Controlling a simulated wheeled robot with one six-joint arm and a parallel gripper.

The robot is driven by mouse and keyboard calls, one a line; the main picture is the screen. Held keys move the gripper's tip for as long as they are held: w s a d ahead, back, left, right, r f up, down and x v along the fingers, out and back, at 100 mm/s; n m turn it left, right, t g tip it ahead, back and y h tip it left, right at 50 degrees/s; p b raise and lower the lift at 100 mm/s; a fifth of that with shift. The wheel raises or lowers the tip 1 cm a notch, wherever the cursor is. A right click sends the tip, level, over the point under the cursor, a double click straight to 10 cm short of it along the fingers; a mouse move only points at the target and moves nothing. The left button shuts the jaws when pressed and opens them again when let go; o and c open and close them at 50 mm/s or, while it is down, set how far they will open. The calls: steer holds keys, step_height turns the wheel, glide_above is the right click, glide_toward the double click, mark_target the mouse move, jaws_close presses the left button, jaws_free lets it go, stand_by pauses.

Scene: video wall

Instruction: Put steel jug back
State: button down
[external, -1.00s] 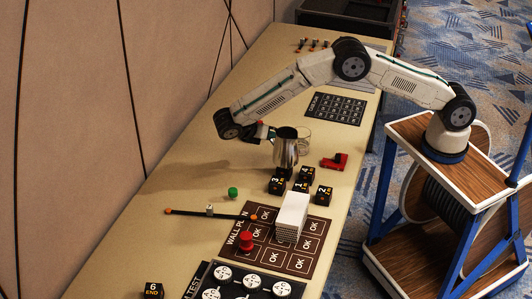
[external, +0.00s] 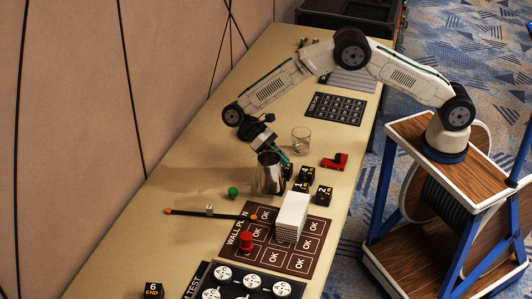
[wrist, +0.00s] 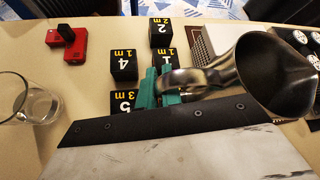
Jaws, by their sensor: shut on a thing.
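The steel jug (external: 270,174) is near the middle of the table, just behind the wall plan mat, and looks roughly upright. My gripper (external: 282,158) is shut on the jug's handle at its right side. In the wrist view the teal fingers (wrist: 160,88) of my gripper pinch the handle, and the jug's body (wrist: 240,75) and dark open mouth point to the right. I cannot tell whether the jug's base touches the table.
Black numbered cubes (external: 305,174) stand right of the jug. A clear glass (external: 301,141) and a red block (external: 335,162) are behind. A green piece (external: 233,192) and an orange-tipped rod (external: 210,212) lie left. White stacked tiles (external: 291,216) stand on the wall plan mat (external: 318,242).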

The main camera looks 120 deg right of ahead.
mark_target(265, 165)
steer(key=w+m+t, duration=0.2)
steer(key=w+d+r+m+t+y, duration=0.1)
steer(key=w+m+t, duration=0.1)
steer(key=m+t, duration=0.1)
steer(key=w+d+m+t, duration=0.1)
steer(key=w+m+t, duration=0.1)
steer(key=m+t, duration=0.1)
steer(key=shift+d+r+y, duration=0.25)
steer(key=shift+r+y, duration=0.05)
steer(key=shift+r, duration=0.05)
steer(key=w+d+r+m+t+h, duration=0.2)
steer(key=w+d+m+t+h, duration=0.2)
steer(key=d+m+t, duration=0.4)
steer(key=shift+m+g, duration=0.3)
steer(key=shift+m, duration=0.3)
steer(key=f, duration=0.9)
steer(key=shift+s+d+f, duration=0.1)
steer(key=shift+d+f, duration=0.15)
steer(key=shift+f, duration=0.1)
steer(key=c, duration=1.6)
jaws_free()
